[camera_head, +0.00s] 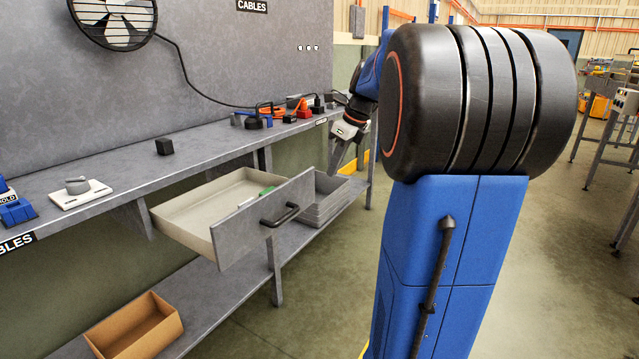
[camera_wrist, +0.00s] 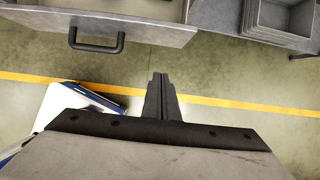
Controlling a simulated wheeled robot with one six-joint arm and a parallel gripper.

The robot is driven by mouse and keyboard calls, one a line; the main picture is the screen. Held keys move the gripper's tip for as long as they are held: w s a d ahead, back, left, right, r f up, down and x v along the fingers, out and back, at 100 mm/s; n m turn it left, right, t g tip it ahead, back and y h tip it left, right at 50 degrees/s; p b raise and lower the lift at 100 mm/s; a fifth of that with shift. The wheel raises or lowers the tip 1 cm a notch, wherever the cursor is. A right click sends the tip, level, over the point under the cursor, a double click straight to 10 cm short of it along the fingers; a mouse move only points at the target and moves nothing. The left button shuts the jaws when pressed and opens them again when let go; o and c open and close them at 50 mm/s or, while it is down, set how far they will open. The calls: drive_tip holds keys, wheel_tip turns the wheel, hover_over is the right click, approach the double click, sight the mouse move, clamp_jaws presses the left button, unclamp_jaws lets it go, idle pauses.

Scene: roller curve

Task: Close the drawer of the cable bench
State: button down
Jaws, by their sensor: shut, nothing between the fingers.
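The cable bench (camera_head: 215,145) is a long grey bench along the left. Its drawer (camera_head: 200,208) is pulled out, with its pale tray showing beneath the bench top. The grey drawer front (camera_head: 243,238) has a black bar handle (camera_head: 280,214). In the wrist view the drawer front (camera_wrist: 165,30) and handle (camera_wrist: 97,42) are at the top left. My gripper (camera_head: 336,168) is beyond the drawer's right end in the head view. Its fingers are together and empty in the wrist view (camera_wrist: 158,78), apart from the handle, with floor behind them.
A small green item (camera_head: 267,190) lies in the drawer. Grey stacked trays (camera_head: 330,197) sit on the lower shelf to the right, and a brown open box (camera_head: 135,325) at the left. Cables and plugs (camera_head: 270,113) lie on the bench top. Floor before the bench is open.

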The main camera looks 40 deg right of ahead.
drive_tip(key=shift+w+a+f, duration=0.45)
drive_tip(key=shift+w+f, duration=0.75)
drive_tip(key=shift+f, duration=0.3)
drive_tip(key=shift+w+a+f, duration=0.45)
drive_tip(key=shift+w+f, duration=0.7)
drive_tip(key=shift+f, duration=0.3)
drive_tip(key=shift+w+a+f, duration=0.45)
drive_tip(key=shift+w+f, duration=0.75)
drive_tip(key=shift+f, duration=0.3)
drive_tip(key=w+a, duration=0.2)
drive_tip(key=w, duration=0.5)
drive_tip(key=w+a, duration=0.3)
drive_tip(key=w, duration=0.5)
drive_tip(key=w+a, duration=0.3)
drive_tip(key=w, duration=0.5)
drive_tip(key=shift+w+a, duration=0.25)
drive_tip(key=shift+w+a+r, duration=0.1)
drive_tip(key=shift+w, duration=0.25)
drive_tip(key=shift+w+r, duration=0.1)
